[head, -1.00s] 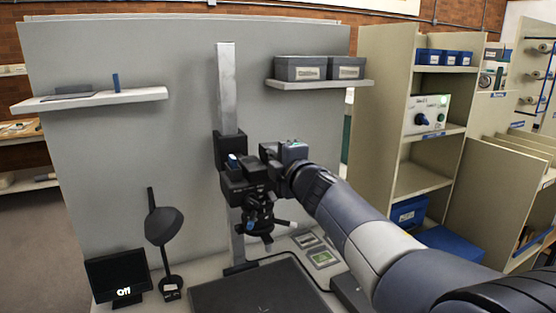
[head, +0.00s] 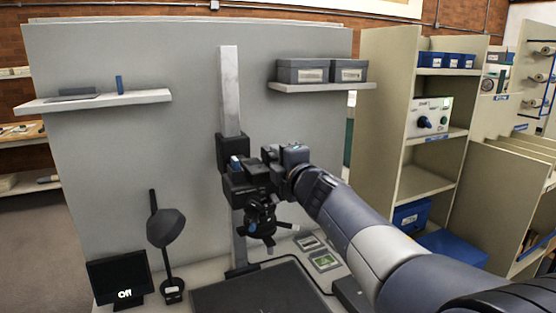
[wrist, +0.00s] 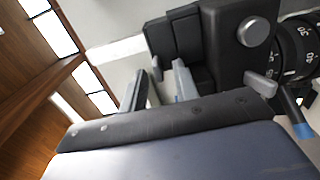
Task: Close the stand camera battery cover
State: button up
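The stand camera (head: 238,190) is a black body on a pale upright column, with its lens (head: 262,216) below. In the wrist view its dark body (wrist: 232,45) and numbered lens ring (wrist: 297,47) fill the upper right. A dark panel (wrist: 172,38) juts from the body's left side; I cannot tell whether it is the battery cover. A small blue part (head: 235,163) shows at the camera's top left. My gripper (wrist: 160,88) is open, its two grey fingers apart and nothing visible between them, close to the camera body. Contact cannot be judged. In the head view my wrist hides the fingertips.
A dark copy board (head: 262,290) lies below the camera, with small cards (head: 325,262) beside it. A desk lamp (head: 166,230) and a monitor reading "Off" (head: 119,280) stand left. Shelves hold grey boxes (head: 302,72) and a control box (head: 430,118).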

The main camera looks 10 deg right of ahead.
jog(key=p+v, duration=0.1)
jog(key=v, duration=0.9)
jog(key=shift+s, duration=0.4)
jog(key=shift+w+d, duration=0.1)
jog(key=b+x, duration=0.1)
jog(key=x, duration=0.9)
jog(key=shift+w, duration=0.3)
